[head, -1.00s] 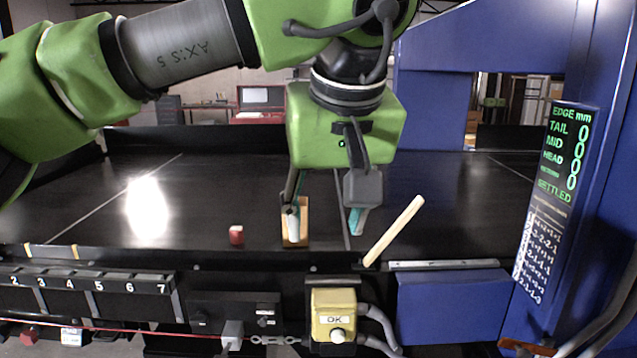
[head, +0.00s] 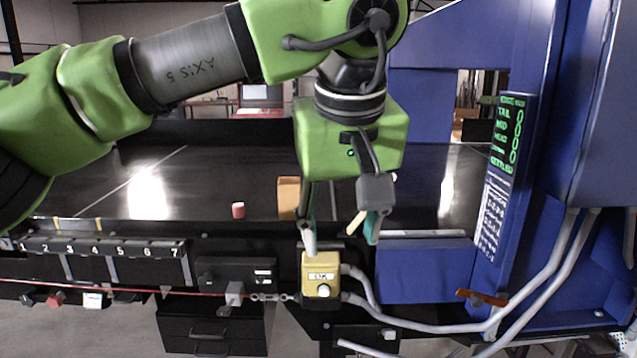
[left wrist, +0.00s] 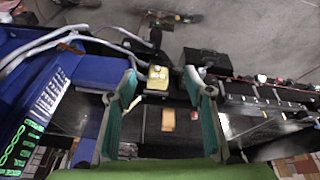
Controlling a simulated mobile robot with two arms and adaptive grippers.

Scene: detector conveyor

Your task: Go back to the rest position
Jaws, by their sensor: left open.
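My left gripper (head: 340,240) hangs pointing down, open, with nothing between its teal-padded fingers. In the head view it overlaps the conveyor's front edge, and one fingertip shows just above the yellow OK button box (head: 321,270). My left gripper (left wrist: 163,100) also shows in the left wrist view, its two fingers well apart, with the yellow box (left wrist: 158,78) beyond them. My left arm reaches in from the left. My right gripper does not show.
The dark conveyor belt (head: 90,190) carries a small red block (head: 238,210), a tan block (head: 288,197) and a pale stick (head: 356,222) partly hidden behind my gripper. A blue frame with a green-lettered display (head: 508,130) stands at right. Grey hoses run below.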

